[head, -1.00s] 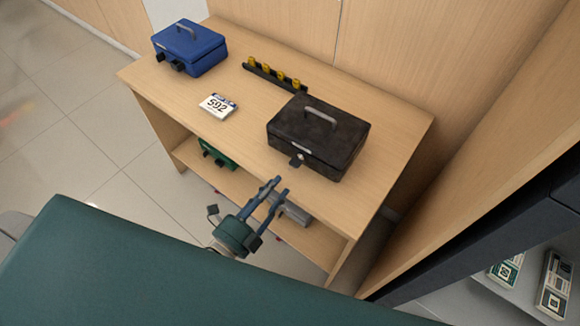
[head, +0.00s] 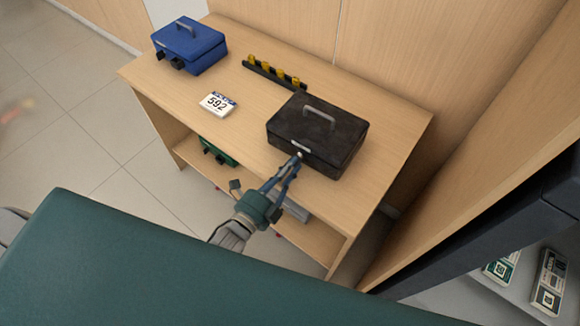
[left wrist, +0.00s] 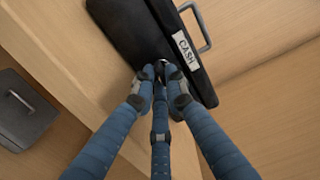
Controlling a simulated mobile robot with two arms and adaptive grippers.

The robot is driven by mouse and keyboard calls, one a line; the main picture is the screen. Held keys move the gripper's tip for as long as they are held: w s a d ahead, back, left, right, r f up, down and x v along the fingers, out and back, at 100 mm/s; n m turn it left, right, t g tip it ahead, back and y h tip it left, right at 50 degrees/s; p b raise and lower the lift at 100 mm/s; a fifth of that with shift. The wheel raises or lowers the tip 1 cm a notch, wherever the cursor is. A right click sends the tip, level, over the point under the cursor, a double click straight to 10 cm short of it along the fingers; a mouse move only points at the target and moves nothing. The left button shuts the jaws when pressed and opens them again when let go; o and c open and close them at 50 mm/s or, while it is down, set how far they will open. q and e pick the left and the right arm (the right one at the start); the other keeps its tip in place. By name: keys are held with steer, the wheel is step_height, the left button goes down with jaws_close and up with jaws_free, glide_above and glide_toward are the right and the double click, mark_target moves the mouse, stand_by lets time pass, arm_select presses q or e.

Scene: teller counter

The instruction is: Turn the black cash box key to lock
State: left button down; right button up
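The black cash box (head: 330,125) stands closed on the wooden counter, with a grey handle on its lid. It also shows in the left wrist view (left wrist: 125,30), with a white CASH label on its front. My left gripper (head: 295,160) reaches the lock on the box's front face. In the left wrist view its blue fingers (left wrist: 160,73) come together around a small dark piece, the key, at the box front. The fingertips hide most of the key, so its angle cannot be told. My right gripper is not in view.
A blue cash box (head: 190,48) stands at the counter's far left. A white 592 card (head: 217,104) and a black rack with several yellow pieces (head: 272,74) lie on the counter. A green box (head: 215,152) and a grey box (left wrist: 22,110) sit on the lower shelf.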

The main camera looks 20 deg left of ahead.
arm_select(q)
steer(key=shift+n, duration=0.3)
steer(key=n, duration=0.3)
steer(key=shift+n, duration=0.4)
steer(key=n, duration=0.4)
steer(key=shift+d+p, duration=0.1)
steer(key=shift+p, duration=0.3)
steer(key=n, duration=0.5)
steer(key=shift+s+r+n, duration=0.1)
steer(key=shift+n, duration=2.1)
steer(key=shift+d, duration=0.1)
steer(key=c, duration=1.8)
jaws_free()
steer(key=shift+o, duration=0.2)
